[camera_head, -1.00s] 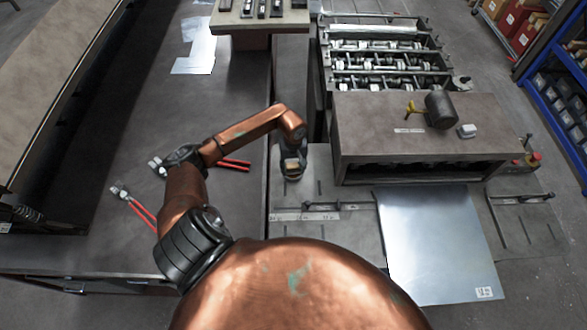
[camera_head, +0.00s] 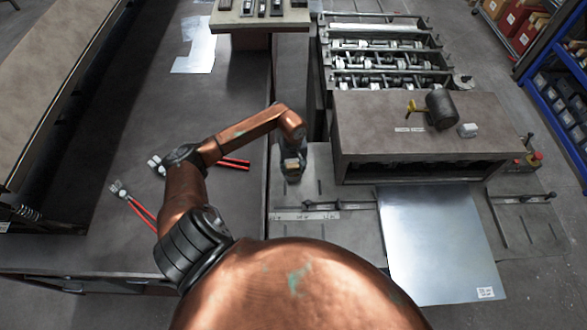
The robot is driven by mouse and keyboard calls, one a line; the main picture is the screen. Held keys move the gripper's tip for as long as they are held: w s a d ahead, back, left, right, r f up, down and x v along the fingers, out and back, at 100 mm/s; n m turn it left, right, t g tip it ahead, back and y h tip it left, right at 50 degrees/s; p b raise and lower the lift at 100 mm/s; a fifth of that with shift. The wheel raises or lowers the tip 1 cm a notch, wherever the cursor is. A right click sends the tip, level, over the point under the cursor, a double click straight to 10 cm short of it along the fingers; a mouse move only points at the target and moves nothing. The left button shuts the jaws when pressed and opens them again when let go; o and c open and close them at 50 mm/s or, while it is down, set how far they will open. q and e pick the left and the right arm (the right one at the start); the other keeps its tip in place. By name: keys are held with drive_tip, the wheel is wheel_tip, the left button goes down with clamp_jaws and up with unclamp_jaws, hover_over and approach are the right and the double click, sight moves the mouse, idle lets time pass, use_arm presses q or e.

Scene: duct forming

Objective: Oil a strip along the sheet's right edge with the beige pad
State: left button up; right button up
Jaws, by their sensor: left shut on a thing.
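The bare metal sheet (camera_head: 440,245) lies flat at the lower right, in front of the brown bench, with a small white label near its front right corner. Its right edge is in clear view. My left gripper (camera_head: 292,170) points down left of the sheet, apart from it, over the grey plate. It is shut on a small beige thing (camera_head: 291,164), which looks like the pad; the wrist and fingers hide most of it. My right gripper is not in view.
Red-handled snips (camera_head: 142,213) lie on the dark table at left. A roller machine (camera_head: 385,62) stands behind the bench. A slotted plate (camera_head: 525,225) lies right of the sheet.

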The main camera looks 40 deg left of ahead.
sight(293, 168)
use_arm(q)
drive_tip(key=shift+s+f+b, duration=0.1)
drive_tip(key=shift+f+b, duration=0.05)
drive_tip(key=shift+b, duration=0.25)
idle(1.1)
idle(0.4)
drive_tip(key=shift+r, duration=0.2)
wheel_tip(293, 168, up, 2)
drive_tip(key=shift+r+p, duration=0.1)
drive_tip(key=shift+p, duration=0.35)
drive_tip(key=shift+r+p, duration=0.65)
drive_tip(key=shift+r, duration=1.65)
drive_tip(key=shift+d, duration=0.1)
